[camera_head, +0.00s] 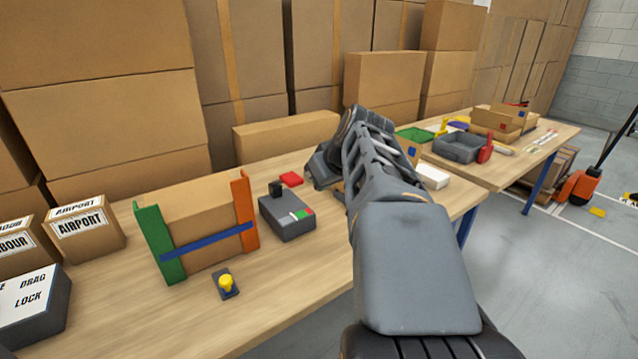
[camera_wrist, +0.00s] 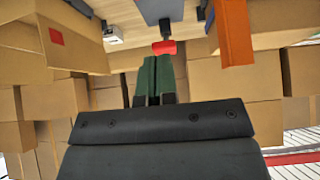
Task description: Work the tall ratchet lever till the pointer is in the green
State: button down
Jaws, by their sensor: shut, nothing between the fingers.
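A dark grey box (camera_head: 288,221) stands on the near table, with a short black upright piece (camera_head: 275,188) at its back left that may be the lever. A small red, green and white scale (camera_head: 301,214) is on its top; its pointer is too small to make out. In the wrist view, the box (camera_wrist: 160,9) and the black piece (camera_wrist: 165,28) show at the top. A red piece (camera_wrist: 164,47) lies just beyond my fingertips; I cannot tell if it joins the black piece. My gripper (camera_wrist: 151,62) is shut and empty. My arm hides it in the head view.
Left of the box, a green post (camera_head: 160,244), an orange post (camera_head: 244,212) and a blue bar (camera_head: 205,242) stand around a carton. A yellow knob (camera_head: 226,283) is in front. A red block (camera_head: 291,179) lies behind the box.

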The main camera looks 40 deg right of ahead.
jog(key=s+a+f+g, duration=0.1)
jog(key=s+a+f, duration=0.1)
jog(key=a+f, duration=0.4)
jog(key=s+a+f+g, duration=0.2)
jog(key=s+a+f, duration=0.1)
jog(key=a+f, duration=0.2)
jog(key=s+a+f+g, duration=0.1)
jog(key=s+a+f, duration=0.1)
jog(key=a+f, duration=0.4)
jog(key=shift+s+a+f+g, duration=0.15)
jog(key=shift+s+a+f, duration=0.05)
jog(key=shift+f, duration=0.25)
jog(key=shift+s+a+f+g, duration=0.15)
jog(key=shift+s+f, duration=0.05)
jog(key=shift+f, duration=0.25)
